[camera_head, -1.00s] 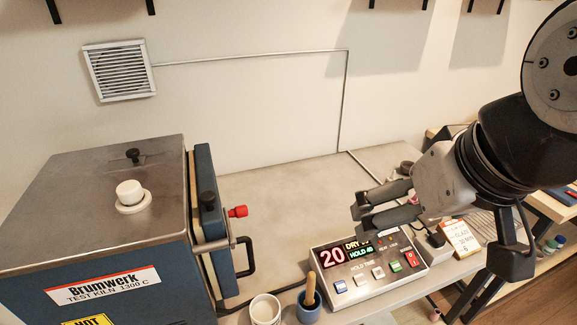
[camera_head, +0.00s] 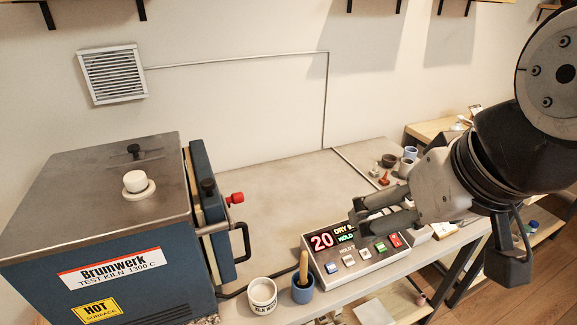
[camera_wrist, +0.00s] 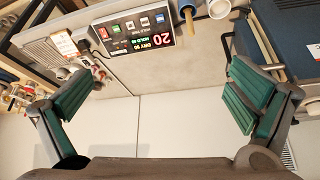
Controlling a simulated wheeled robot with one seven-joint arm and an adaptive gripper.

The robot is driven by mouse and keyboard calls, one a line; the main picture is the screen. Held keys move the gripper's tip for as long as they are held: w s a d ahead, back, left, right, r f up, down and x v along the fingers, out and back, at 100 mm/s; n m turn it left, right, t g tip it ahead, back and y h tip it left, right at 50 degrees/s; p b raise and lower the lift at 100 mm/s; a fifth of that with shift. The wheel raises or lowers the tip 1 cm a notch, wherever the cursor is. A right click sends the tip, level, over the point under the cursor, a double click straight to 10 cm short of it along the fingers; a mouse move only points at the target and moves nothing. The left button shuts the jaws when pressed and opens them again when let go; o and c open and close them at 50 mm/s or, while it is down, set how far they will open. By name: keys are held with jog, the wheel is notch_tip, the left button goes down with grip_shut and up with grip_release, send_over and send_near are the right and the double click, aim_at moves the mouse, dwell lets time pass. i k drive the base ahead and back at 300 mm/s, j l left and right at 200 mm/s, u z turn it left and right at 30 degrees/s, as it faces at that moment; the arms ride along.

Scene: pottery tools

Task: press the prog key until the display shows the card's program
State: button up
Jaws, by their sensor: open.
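The control panel (camera_head: 368,262) lies at the bench's front edge. Its lit display (camera_head: 321,241) shows a large 20, with DRY and HOLD lines partly covered by my gripper. Below is a row of keys: blue (camera_head: 331,268), two whitish, green (camera_head: 380,247) and red (camera_head: 395,240). Their labels are too small to tell which is prog. My gripper (camera_head: 355,212) is open and empty above the panel's back edge. In the wrist view, the panel appears upside down beyond the spread fingers (camera_wrist: 153,100). A small card (camera_wrist: 63,43) stands beside the panel; its text is unreadable.
The blue kiln (camera_head: 110,240) with its door handle stands at the left. A white cup (camera_head: 262,294) and a blue pot (camera_head: 303,289) with a wooden tool stand left of the panel. Small pots (camera_head: 389,160) sit behind my gripper. The middle bench is clear.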

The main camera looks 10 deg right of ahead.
aim_at(331, 267)
jog(key=k+j+z, duration=0.65)
jog(key=j+z, duration=0.15)
jog(key=k+j+z, duration=0.45)
jog(key=i+l, duration=0.05)
